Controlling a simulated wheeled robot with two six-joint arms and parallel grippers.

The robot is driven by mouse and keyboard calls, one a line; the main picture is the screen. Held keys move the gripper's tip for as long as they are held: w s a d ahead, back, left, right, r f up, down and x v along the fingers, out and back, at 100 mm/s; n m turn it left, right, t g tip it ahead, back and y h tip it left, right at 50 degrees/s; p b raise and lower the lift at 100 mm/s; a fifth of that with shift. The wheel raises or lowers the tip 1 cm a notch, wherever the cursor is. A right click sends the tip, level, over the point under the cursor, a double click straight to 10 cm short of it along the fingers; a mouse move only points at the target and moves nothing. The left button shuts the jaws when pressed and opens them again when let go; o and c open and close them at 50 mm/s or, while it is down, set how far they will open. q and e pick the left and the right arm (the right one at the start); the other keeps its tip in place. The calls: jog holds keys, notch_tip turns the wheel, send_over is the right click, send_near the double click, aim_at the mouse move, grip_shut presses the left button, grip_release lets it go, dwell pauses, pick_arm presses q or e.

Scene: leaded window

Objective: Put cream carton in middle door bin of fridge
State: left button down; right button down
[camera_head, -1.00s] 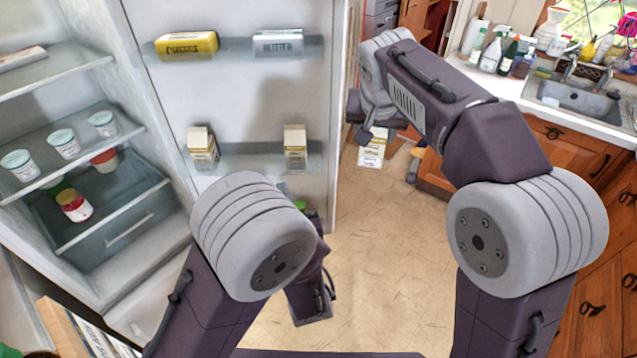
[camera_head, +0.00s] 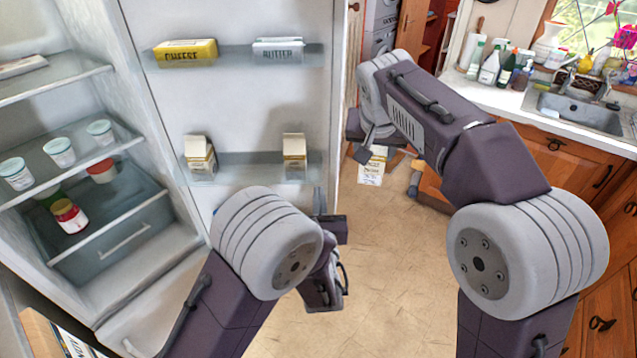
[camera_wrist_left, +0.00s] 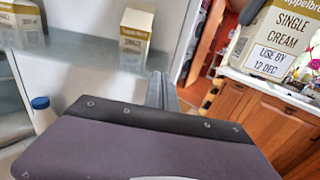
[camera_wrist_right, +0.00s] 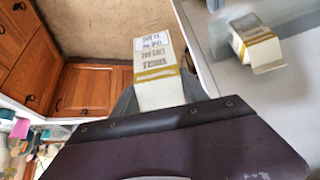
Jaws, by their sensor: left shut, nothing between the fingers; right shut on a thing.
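The cream carton (camera_head: 371,168), white and gold with "SINGLE CREAM" on it, hangs below my right gripper (camera_head: 376,143), right of the open fridge door. My right gripper is shut on it; it also shows in the right wrist view (camera_wrist_right: 153,72) and left wrist view (camera_wrist_left: 280,40). The middle door bin (camera_head: 245,166) holds two similar cartons, one left (camera_head: 199,158) and one right (camera_head: 294,155), with a gap between them. My left gripper (camera_head: 335,229) is shut and empty, below and right of that bin. Its fingers (camera_wrist_left: 162,92) show in the left wrist view.
The upper door bin (camera_head: 230,54) holds cheese (camera_head: 186,51) and butter (camera_head: 278,48). Fridge shelves with several tubs stand at left. Counter (camera_head: 510,100) and sink (camera_head: 580,108) are at right; the floor between is clear.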

aim_at(318, 177)
pick_arm(q)
jog(key=w, duration=0.3)
jog(key=shift+w+a+p, duration=0.15)
jog(key=shift+w+p, duration=0.25)
pick_arm(e)
jog(key=shift+r, duration=0.6)
pick_arm(q)
jog(key=shift+w, duration=0.25)
